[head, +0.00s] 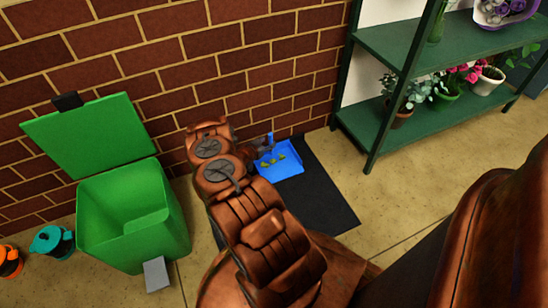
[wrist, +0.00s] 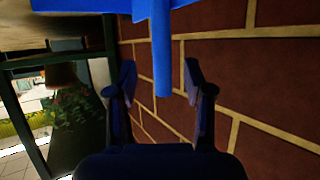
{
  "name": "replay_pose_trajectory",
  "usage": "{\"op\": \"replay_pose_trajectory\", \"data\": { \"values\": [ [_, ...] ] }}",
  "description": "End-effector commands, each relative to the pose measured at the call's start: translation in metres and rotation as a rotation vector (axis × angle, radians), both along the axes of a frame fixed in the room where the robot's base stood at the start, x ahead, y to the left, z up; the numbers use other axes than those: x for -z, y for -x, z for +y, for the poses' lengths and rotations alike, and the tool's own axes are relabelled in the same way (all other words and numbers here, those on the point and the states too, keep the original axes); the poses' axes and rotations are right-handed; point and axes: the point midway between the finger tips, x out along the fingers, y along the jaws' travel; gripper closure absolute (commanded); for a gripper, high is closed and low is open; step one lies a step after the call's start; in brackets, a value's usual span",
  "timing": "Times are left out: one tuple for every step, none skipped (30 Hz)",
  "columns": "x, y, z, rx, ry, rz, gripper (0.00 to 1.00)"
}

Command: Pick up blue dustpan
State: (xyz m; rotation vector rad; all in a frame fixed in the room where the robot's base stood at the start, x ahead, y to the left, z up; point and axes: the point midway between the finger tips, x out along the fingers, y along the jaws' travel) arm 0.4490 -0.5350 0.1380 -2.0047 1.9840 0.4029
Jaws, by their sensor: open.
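The blue dustpan (head: 281,165) lies on a dark mat on the floor by the brick wall in the head view, with several small greenish bits in its pan. Its handle stands up at the back. In the wrist view the blue handle (wrist: 161,50) reaches down between the two fingertips. My gripper (wrist: 160,82) is open, with one finger on each side of the handle and a visible gap on both sides. In the head view my arm hides part of the gripper, at the dustpan's left.
A green bin (head: 130,215) with its lid open stands at the left. A dark mat (head: 325,190) lies under the dustpan. A green shelf (head: 400,125) with potted plants stands at the right. Teal (head: 52,242) and orange (head: 10,261) containers are at the far left.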

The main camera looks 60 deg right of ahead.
Motion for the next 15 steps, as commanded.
{"op": "replay_pose_trajectory", "data": {
  "values": [
    [0.004,-0.001,-0.006,0.002,0.005,0.001,0.48],
    [0.005,-0.001,-0.010,0.003,0.008,0.001,0.48],
    [0.006,-0.002,-0.016,0.003,0.011,0.002,0.48],
    [0.007,-0.003,-0.020,0.003,0.013,0.002,0.48],
    [0.007,-0.003,-0.024,0.003,0.015,0.003,0.48],
    [0.009,-0.003,-0.029,0.003,0.016,0.004,0.48],
    [0.010,-0.003,-0.032,0.003,0.017,0.006,0.48],
    [0.011,-0.002,-0.034,0.004,0.016,0.006,0.48],
    [0.011,-0.002,-0.036,0.004,0.016,0.007,0.48],
    [0.011,-0.002,-0.037,0.003,0.016,0.008,0.48],
    [0.011,-0.002,-0.038,0.003,0.015,0.009,0.48],
    [0.011,-0.002,-0.038,0.003,0.015,0.009,0.48],
    [0.010,-0.002,-0.038,0.004,0.015,0.009,0.48],
    [0.010,-0.002,-0.038,0.004,0.015,0.009,0.48],
    [0.010,-0.002,-0.038,0.004,0.015,0.009,0.48]
  ]
}}
